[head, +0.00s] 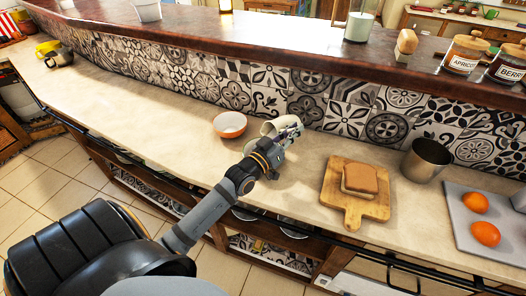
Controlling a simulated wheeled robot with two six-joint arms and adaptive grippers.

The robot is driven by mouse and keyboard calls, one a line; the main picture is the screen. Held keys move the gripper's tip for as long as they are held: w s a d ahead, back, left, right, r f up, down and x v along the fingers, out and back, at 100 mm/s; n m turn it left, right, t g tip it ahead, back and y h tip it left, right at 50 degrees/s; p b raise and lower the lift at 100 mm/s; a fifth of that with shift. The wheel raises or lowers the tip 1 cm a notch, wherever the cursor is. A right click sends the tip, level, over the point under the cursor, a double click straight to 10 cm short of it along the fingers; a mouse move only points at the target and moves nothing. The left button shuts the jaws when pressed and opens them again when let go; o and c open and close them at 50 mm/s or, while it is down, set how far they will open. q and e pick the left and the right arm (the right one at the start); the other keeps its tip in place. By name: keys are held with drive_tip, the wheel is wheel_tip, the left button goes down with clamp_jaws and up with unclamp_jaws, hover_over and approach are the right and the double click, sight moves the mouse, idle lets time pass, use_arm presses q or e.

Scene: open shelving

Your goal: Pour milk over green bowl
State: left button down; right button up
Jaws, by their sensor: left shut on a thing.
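My left gripper (285,138) reaches over the counter and is shut on a cream-white container (270,128), which looks like the milk. The container is tilted, and the gripper hides much of it. An orange bowl with a pale inside (229,128) stands on the counter just left of the held container. No stream of milk can be seen. My right gripper is not in view.
Right of the gripper are a wooden board (339,198) with bread (360,178), a metal cup (426,161) and a grey tray (456,211) with oranges. A raised dark ledge (300,56) with jars and a candle runs behind. The counter at left is mostly clear.

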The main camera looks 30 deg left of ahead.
use_arm(q)
drive_tip(key=shift+s+a+r+t, duration=0.2)
drive_tip(key=shift+s+t, duration=0.1)
drive_tip(key=shift+s, duration=0.2)
idle(0.3)
drive_tip(key=shift+s+r+t+h+b, duration=0.25)
drive_tip(key=shift+t+b, duration=0.5)
drive_tip(key=shift+b, duration=0.65)
drive_tip(key=shift+s+r+t+h+b, duration=0.1)
drive_tip(key=shift+s+t+h+b, duration=0.2)
drive_tip(key=shift+t+b, duration=0.75)
